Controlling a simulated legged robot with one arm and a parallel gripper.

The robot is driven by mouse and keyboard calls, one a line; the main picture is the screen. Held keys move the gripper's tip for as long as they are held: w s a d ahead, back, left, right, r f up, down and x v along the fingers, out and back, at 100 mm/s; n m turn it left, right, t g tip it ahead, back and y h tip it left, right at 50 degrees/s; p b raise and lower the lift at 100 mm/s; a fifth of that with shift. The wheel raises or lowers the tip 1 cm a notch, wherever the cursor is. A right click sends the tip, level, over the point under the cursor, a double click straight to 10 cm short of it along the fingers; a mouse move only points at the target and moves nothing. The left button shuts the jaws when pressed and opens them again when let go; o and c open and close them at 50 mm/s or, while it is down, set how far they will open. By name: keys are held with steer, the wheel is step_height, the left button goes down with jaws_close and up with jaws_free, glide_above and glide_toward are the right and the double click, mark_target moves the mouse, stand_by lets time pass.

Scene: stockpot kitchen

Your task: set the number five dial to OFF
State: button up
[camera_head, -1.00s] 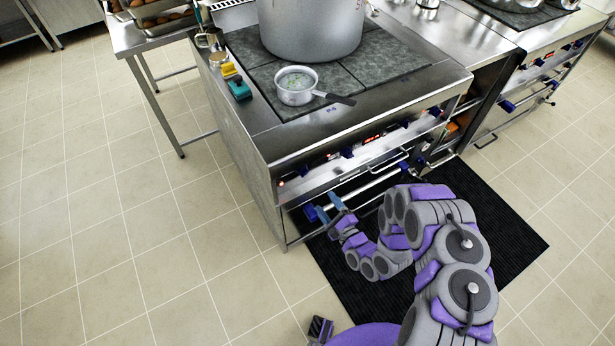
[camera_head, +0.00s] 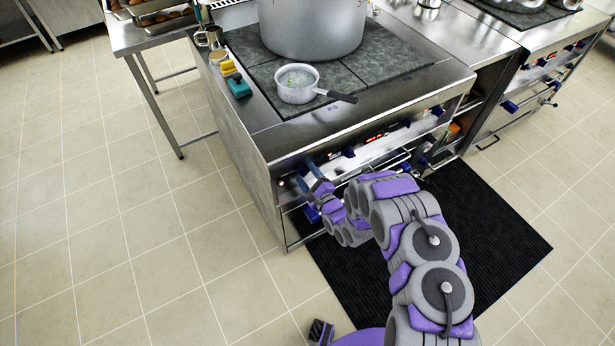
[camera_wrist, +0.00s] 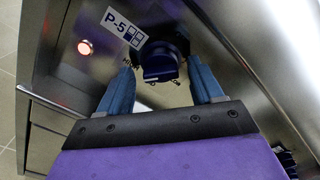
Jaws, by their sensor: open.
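The number five dial (camera_wrist: 160,64) is a dark blue knob under a white "P-5" label (camera_wrist: 122,27) on the stove's steel front panel. In the wrist view it sits ahead of my gripper (camera_wrist: 164,82), roughly between the two blue fingers. The fingers are apart and hold nothing; whether either touches the dial I cannot tell. A "HIGH" mark shows beside the dial, partly covered. In the head view my gripper (camera_head: 306,175) is at the left end of the stove's front panel, where it hides most of the dial.
A round light (camera_wrist: 85,47) glows beside the label. Other blue knobs and red displays (camera_head: 374,138) run rightward along the stove (camera_head: 330,131). A small pot (camera_head: 297,95) with a handle and a large stockpot (camera_head: 312,30) stand on top. A black mat (camera_head: 480,250) lies on the floor.

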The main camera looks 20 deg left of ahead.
steer(key=c, duration=1)
steer(key=shift+s, duration=0.1)
